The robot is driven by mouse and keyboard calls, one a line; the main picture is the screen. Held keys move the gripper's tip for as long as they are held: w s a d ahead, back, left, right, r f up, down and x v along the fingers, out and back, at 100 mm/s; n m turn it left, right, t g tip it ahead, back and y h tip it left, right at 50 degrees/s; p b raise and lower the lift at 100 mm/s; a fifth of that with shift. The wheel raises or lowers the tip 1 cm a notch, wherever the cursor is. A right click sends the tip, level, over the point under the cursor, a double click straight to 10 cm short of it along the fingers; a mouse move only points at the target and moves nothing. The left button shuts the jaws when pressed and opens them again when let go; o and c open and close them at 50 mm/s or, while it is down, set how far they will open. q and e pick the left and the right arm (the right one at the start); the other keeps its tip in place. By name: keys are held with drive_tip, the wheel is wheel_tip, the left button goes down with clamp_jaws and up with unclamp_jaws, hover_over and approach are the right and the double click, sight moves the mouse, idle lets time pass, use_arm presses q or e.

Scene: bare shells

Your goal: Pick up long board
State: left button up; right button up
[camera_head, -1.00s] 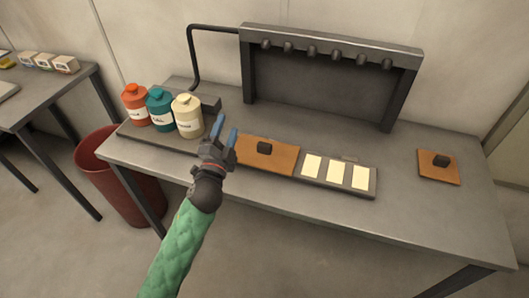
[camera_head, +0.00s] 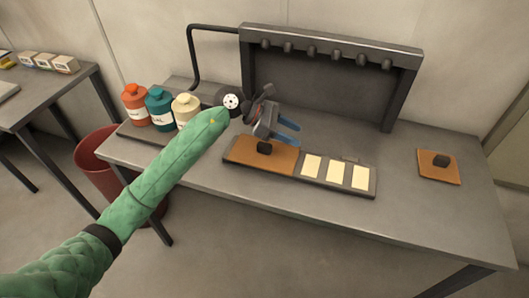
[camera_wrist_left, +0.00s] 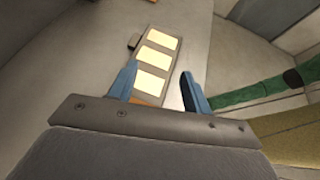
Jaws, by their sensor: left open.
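The long board (camera_head: 240,152) is an orange-brown rectangle with a dark block-shaped knob (camera_head: 264,148) on top. It lies on the left part of a thin grey tray on the table. In the left wrist view only a sliver of the board (camera_wrist_left: 146,99) shows between the finger bases, and the knob is hidden. My left gripper (camera_head: 290,132) is open and empty, above the board's far edge, with its blue fingers pointing right. Its fingers also show in the left wrist view (camera_wrist_left: 160,78). My right gripper is not in view.
The grey tray (camera_head: 372,189) holds three cream cards right of the board. A smaller square board (camera_head: 438,168) with a knob lies at the right. Red, teal and cream bottles (camera_head: 160,108) stand at the left. A grey rack (camera_head: 330,85) rises behind. The table's right middle is clear.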

sight(264, 144)
use_arm(q)
drive_tip(key=w+a+f+y, duration=0.1)
drive_tip(key=w+a+y, duration=0.1)
drive_tip(key=a, duration=0.1)
drive_tip(key=w+a+f+m+y, duration=0.1)
drive_tip(key=w+a+y, duration=0.1)
drive_tip(key=a+y, duration=0.1)
drive_tip(key=w+a+f+m+y, duration=0.1)
drive_tip(key=w+a+y, duration=0.1)
drive_tip(key=a, duration=0.1)
drive_tip(key=shift+a+y, duration=0.3)
drive_tip(key=shift+a+f+y+p, duration=0.15)
drive_tip(key=shift+f+y+p, duration=0.15)
drive_tip(key=shift+f+p, duration=0.25)
drive_tip(key=shift+d+f, duration=0.3)
drive_tip(key=shift+f, duration=0.35)
drive_tip(key=shift+s+d+f+p, duration=0.15)
drive_tip(key=shift+f+p, duration=0.1)
drive_tip(key=shift+p, duration=0.3)
drive_tip(key=p+x, duration=0.2)
drive_tip(key=x, duration=0.1)
drive_tip(key=shift+p+x, duration=0.45)
drive_tip(key=shift+x, duration=0.35)
clamp_jaws()
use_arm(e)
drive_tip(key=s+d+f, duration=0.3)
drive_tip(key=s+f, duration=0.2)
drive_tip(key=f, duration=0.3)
